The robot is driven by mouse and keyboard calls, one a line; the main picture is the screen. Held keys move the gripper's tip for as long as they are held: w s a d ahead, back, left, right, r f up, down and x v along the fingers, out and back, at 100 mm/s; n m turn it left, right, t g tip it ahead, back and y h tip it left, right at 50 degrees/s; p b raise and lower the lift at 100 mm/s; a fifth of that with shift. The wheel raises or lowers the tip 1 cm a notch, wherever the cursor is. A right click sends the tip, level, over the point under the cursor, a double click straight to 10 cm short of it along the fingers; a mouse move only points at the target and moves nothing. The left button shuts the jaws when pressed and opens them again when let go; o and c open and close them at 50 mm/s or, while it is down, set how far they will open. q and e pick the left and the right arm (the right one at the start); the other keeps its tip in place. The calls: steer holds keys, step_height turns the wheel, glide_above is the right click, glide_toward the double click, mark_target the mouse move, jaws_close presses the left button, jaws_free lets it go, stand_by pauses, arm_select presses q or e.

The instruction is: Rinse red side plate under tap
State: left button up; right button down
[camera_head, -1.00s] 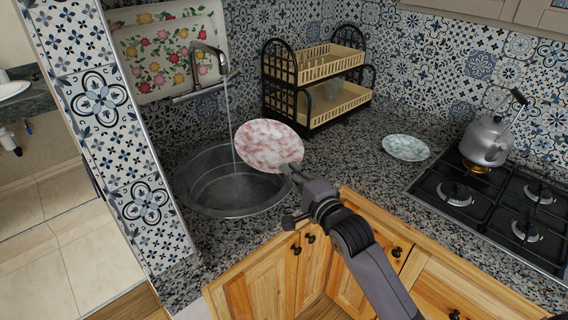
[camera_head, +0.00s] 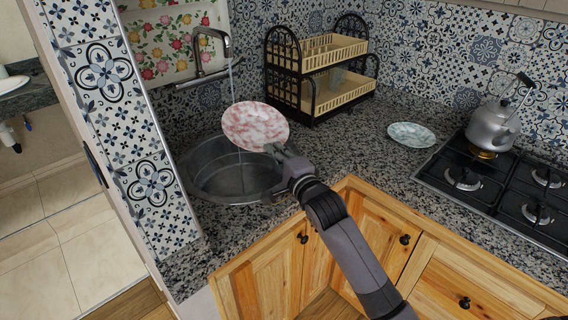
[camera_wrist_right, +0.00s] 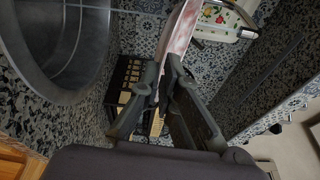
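The red side plate (camera_head: 255,126), mottled red and white, is tilted over the right part of the round metal sink (camera_head: 205,178). My right gripper (camera_head: 275,149) is shut on the plate's near right edge. In the right wrist view the plate (camera_wrist_right: 181,36) shows almost edge-on between the fingers (camera_wrist_right: 160,80). The tap (camera_head: 212,47) is running. Its thin stream (camera_head: 231,82) meets the plate's upper left edge in the head view, and water also shows below the plate. I cannot tell whether the stream strikes the plate or passes behind it. My left gripper is not in view.
A two-tier dish rack (camera_head: 318,90) stands behind the sink, right of the tap. A pale green plate (camera_head: 411,134) lies on the speckled counter (camera_head: 355,140). A kettle (camera_head: 490,127) stands on the gas hob (camera_head: 500,190) at right. A tiled wall end (camera_head: 125,130) borders the sink at left.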

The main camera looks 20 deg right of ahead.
mark_target(263, 142)
steer(key=w, duration=0.2)
steer(key=w+a+b, duration=0.1)
steer(key=w, duration=0.2)
steer(key=shift+w+a+f+b, duration=0.2)
steer(key=shift+w+f+b, duration=0.15)
steer(key=shift+b, duration=0.05)
steer(key=shift+w+a+f, duration=0.1)
steer(key=shift+w+a, duration=0.1)
steer(key=shift+w, duration=0.5)
steer(key=shift+d, duration=0.1)
steer(key=shift+w+d, duration=0.1)
steer(key=shift+d, duration=0.35)
steer(key=shift+s+d+p, duration=0.2)
steer(key=shift+s+p, duration=0.75)
steer(key=shift+s, duration=0.05)
steer(key=shift+s+d+p, duration=0.15)
steer(key=shift+s+p, duration=0.25)
steer(key=shift+s, duration=0.25)
steer(key=shift+s+d+p, duration=0.15)
steer(key=shift+s+p, duration=0.25)
steer(key=shift+s, duration=0.45)
